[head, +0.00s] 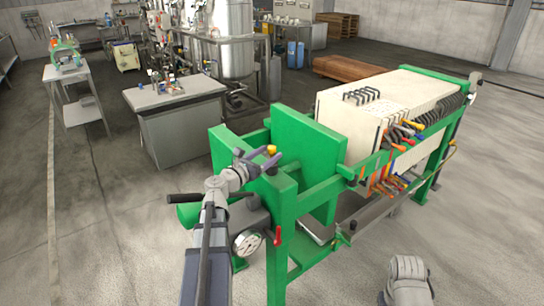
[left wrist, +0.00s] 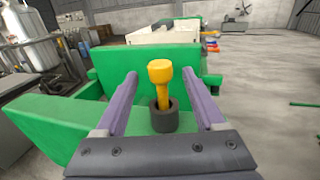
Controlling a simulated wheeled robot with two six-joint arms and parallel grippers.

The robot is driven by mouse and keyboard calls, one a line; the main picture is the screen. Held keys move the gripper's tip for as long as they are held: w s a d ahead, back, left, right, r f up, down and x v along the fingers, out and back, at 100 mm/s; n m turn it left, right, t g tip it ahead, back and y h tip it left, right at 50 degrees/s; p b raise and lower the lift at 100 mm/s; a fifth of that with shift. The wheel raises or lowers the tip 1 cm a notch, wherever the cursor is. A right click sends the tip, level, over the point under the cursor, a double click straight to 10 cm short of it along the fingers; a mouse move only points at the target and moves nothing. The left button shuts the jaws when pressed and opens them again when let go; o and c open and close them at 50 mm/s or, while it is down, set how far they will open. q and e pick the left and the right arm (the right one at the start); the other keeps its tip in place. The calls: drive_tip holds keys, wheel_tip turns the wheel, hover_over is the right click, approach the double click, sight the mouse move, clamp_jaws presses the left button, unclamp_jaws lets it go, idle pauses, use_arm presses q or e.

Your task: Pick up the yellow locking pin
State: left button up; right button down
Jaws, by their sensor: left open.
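The yellow locking pin (left wrist: 160,80) stands upright in a dark round socket (left wrist: 164,119) on the green frame of the press. Its wide yellow head is on top. In the left wrist view my left gripper (left wrist: 158,82) is open, with one purple finger on each side of the pin and a gap on both sides. In the head view the pin (head: 271,150) shows as a small yellow knob by the fingers of my left gripper (head: 262,159). My right gripper is not in view; only part of a grey arm shows at the lower right.
The green filter press (head: 290,205) carries a stack of pale plates (head: 375,105) behind the pin. A red-handled valve (head: 277,235) and a pressure gauge (head: 247,243) sit low on its front. A grey workbench (head: 180,115) stands at the back left.

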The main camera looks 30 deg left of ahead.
use_arm(q)
drive_tip(key=w, duration=0.5)
drive_tip(key=shift+d, duration=0.35)
clamp_jaws()
